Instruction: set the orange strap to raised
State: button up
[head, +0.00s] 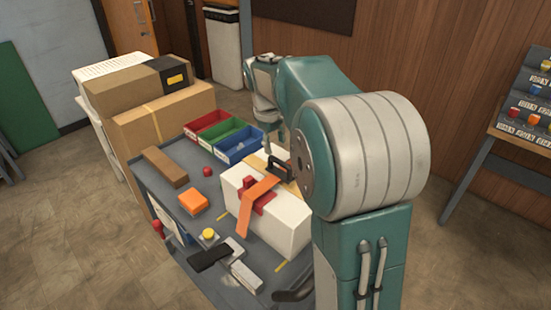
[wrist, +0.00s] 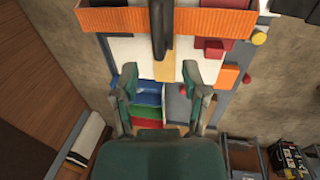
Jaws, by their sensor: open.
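The orange strap (head: 258,198) runs across the top of a white case (head: 283,232), beside a red block-like part (head: 266,197) and a black handle (head: 281,167). One end reaches toward the case's near left edge. In the wrist view the strap (wrist: 110,20) is a broad ribbed band across the top, with the black handle (wrist: 160,25) in front of its middle. My gripper (wrist: 160,75) is open and empty, its fingertips below the strap in that picture and apart from it. In the head view my arm hides most of the gripper and the case's right part.
Red, green and blue bins (head: 238,146) stand behind the case. A brown block (head: 165,166), an orange block (head: 193,201), a red ball (head: 207,171) and a yellow button (head: 208,235) lie left on the grey table (head: 165,205). Cardboard boxes (head: 165,122) stand beyond its left side.

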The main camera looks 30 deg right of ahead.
aim_at(279, 160)
jog(key=f, duration=0.2)
jog(key=d+f, duration=0.1)
jog(key=f, duration=0.3)
jog(key=shift+w+d, duration=0.15)
jog(key=shift+d, duration=0.1)
jog(key=shift+a, duration=0.1)
grip_shut()
